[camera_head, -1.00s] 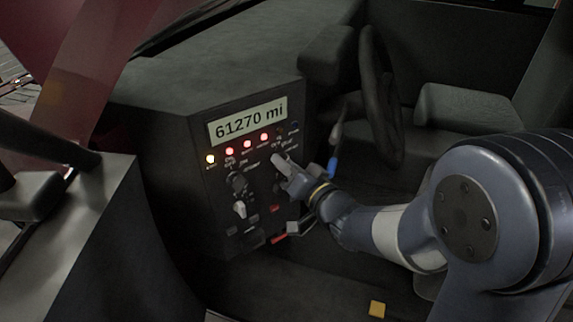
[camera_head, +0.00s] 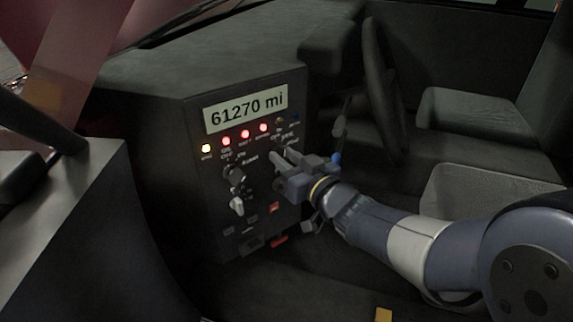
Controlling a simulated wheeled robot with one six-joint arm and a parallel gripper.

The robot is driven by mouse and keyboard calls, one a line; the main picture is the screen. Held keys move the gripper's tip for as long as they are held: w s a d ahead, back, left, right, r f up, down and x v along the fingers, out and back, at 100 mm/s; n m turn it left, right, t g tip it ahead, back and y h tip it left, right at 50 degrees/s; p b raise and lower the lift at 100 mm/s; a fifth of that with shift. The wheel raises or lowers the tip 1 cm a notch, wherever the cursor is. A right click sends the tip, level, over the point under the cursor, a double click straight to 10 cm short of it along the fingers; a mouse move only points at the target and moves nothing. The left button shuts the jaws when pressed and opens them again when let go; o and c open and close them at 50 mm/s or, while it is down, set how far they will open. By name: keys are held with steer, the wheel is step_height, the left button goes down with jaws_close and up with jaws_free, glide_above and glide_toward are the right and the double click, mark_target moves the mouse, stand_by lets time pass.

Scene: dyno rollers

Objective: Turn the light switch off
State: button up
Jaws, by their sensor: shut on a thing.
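A black control panel (camera_head: 212,190) on the dashboard holds several rotary switches. Two switches with grey-white handles show in its left column, an upper one (camera_head: 234,173) and a lower one (camera_head: 237,206). My gripper (camera_head: 280,158) is at the panel's upper right, below the indicator lights. It is shut on a switch there, which the fingers almost wholly hide. The labels are too small to tell which switch is for the light.
A display (camera_head: 246,108) reads 61270 mi. Below it, one yellow light (camera_head: 206,148) and three red lights are lit. A steering wheel (camera_head: 380,95) and seats (camera_head: 480,120) are to the right. A small yellow block (camera_head: 383,314) lies on the floor.

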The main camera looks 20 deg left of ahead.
steer(key=shift+f+n+b, duration=0.1)
steer(key=shift+n+b, duration=0.2)
steer(key=shift+n, duration=0.4)
steer(key=o, duration=0.7)
steer(key=p+v, duration=0.2)
steer(key=v, duration=0.9)
steer(key=shift+a, duration=0.1)
